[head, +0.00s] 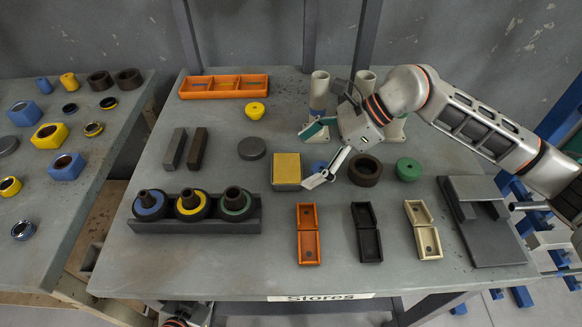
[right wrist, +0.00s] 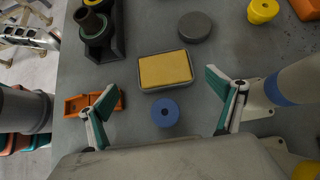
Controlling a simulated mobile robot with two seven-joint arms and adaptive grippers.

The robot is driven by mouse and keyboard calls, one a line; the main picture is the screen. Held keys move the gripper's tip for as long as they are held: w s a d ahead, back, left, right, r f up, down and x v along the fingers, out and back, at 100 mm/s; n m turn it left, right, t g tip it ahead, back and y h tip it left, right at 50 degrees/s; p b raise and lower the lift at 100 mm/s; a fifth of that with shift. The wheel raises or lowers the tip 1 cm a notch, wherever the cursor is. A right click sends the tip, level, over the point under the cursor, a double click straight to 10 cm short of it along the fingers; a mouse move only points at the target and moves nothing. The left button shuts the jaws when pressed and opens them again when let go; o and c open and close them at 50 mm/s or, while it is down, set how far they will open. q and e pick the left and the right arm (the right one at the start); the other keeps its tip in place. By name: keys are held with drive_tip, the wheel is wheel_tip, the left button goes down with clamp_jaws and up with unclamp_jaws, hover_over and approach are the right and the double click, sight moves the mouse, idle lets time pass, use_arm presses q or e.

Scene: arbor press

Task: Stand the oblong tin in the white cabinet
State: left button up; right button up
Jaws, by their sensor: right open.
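The oblong tin appears to be the grey rectangular box with a yellow top (head: 287,170), lying flat near the middle of the table; it also shows in the right wrist view (right wrist: 166,70). My right gripper (head: 310,157) is open and empty, above the table just right of the tin. In the right wrist view its two fingers are spread wide, with the tin ahead between them and not touched. I cannot make out a white cabinet in either view.
A grey rack (head: 160,226) with three dark tool holders stands left of the tin. A grey disc (head: 252,148) lies behind it, and a dark ring (head: 365,171) to the right. Orange, black and cream hinged boxes (head: 308,248) lie in front. Pale cylinders (head: 319,90) stand behind the gripper.

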sight(289, 167)
drive_tip(key=x, duration=0.4)
drive_tip(key=shift+w+a+f+p, duration=0.1)
drive_tip(key=shift+w+f+p, duration=0.1)
drive_tip(key=shift+w+p, duration=0.2)
drive_tip(key=shift+a+f, duration=0.3)
drive_tip(key=shift+f, duration=0.05)
drive_tip(key=c, duration=1.7)
use_arm(q)
drive_tip(key=shift+w+r, duration=0.35)
drive_tip(key=shift+r, duration=0.35)
use_arm(e)
drive_tip(key=shift+r, duration=0.1)
drive_tip(key=shift+c, duration=1.2)
